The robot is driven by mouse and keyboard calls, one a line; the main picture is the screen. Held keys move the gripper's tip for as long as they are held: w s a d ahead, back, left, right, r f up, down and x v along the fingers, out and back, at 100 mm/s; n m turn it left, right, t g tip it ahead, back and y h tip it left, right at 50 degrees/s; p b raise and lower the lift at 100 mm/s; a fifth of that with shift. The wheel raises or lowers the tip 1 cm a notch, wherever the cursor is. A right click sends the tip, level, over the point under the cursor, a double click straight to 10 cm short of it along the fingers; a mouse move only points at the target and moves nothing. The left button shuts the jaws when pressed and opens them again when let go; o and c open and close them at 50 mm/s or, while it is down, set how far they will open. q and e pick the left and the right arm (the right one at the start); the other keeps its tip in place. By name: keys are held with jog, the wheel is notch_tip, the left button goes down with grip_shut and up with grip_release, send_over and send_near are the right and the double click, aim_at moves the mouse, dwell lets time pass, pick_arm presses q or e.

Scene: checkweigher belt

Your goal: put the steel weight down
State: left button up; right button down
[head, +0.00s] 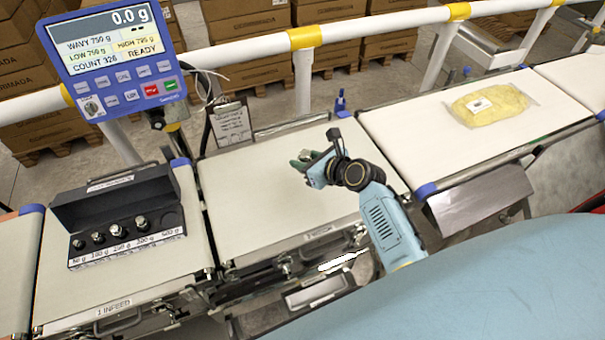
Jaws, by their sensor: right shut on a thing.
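My right gripper (303,162) is over the middle belt (255,195), labelled 2 WEIGH. It is shut on a small shiny steel weight (305,154), which is mostly hidden by the fingers. I cannot tell whether the weight touches the belt or is just above it. The open black weight case (125,252) sits on the infeed belt at left, with several steel weights (141,223) standing in its labelled row. The place at the 500 g label looks empty. My left gripper is not in view.
A blue display (115,55) on a post reads 0.0 g and READY. A clipboard (231,124) stands behind the middle belt. A yellow bag (487,104) lies on the right belt (410,130). White rails run along the back. The left part of the middle belt is clear.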

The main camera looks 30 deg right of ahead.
aim_at(305, 186)
jog(key=shift+f+b, duration=1.2)
jog(key=shift+f, duration=2.35)
jog(key=shift+f, duration=0.1)
jog(key=c, duration=1.4)
grip_release()
jog(key=shift+f, duration=0.2)
jog(key=shift+c, duration=0.2)
jog(key=o, duration=0.5)
jog(key=shift+r, duration=0.25)
jog(key=shift+s+d+r, duration=0.1)
jog(key=shift+s+r, duration=0.05)
jog(key=shift+s, duration=0.2)
jog(key=p+v, duration=0.2)
jog(key=v, duration=0.9)
jog(key=shift+s+r, duration=0.1)
